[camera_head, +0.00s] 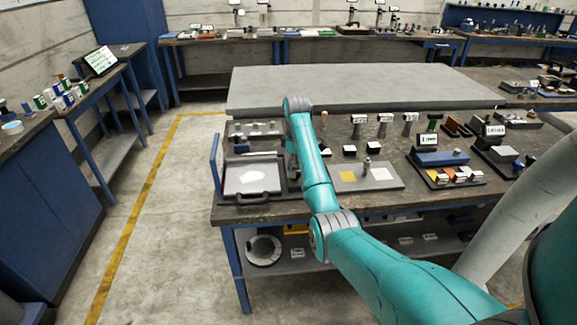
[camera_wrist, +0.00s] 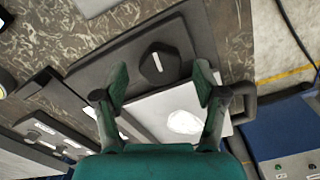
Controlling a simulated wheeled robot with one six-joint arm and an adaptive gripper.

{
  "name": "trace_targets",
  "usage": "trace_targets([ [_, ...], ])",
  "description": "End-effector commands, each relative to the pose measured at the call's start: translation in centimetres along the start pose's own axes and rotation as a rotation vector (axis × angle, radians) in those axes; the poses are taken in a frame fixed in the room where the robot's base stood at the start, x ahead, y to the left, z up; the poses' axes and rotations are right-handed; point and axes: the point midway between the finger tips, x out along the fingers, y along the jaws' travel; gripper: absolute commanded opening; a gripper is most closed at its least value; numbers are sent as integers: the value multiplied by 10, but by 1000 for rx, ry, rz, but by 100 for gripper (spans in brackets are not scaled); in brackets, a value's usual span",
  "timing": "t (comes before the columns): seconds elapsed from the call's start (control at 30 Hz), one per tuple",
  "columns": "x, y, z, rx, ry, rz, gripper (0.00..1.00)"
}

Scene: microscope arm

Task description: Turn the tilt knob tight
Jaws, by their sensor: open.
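A dark, many-sided knob (camera_wrist: 158,66) with a short white line on its top sits on a dark grey base plate (camera_wrist: 100,62) in the wrist view. I take it for the tilt knob. My gripper (camera_wrist: 161,74) is open, with one green finger to the left of the knob and one to the right. I see a gap on both sides, and nothing is held. How high the fingertips are relative to the knob I cannot tell. In the head view my arm hides the knob, and my gripper (camera_head: 292,165) shows only partly at the workbench's left part.
A tray with a pale panel (camera_head: 252,175) and a dark handle lies left of my gripper, beside an upright blue plate (camera_head: 216,162). A grey board (camera_head: 408,176) with yellow and white squares lies to the right. Several small fixtures stand farther along the workbench (camera_head: 300,206).

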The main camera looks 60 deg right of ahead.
Motion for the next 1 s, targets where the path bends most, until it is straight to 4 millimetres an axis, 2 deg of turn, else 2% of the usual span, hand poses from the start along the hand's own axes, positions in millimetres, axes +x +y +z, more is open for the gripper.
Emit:
trace_targets([
  [0.2,8,-4,8,0,0,0,71],
  [0.47,8,-4,8,0,0,0,71],
  [0.7,8,-4,8,0,0,1,11],
  [1.0,8,-3,8,24,1,1,11],
])
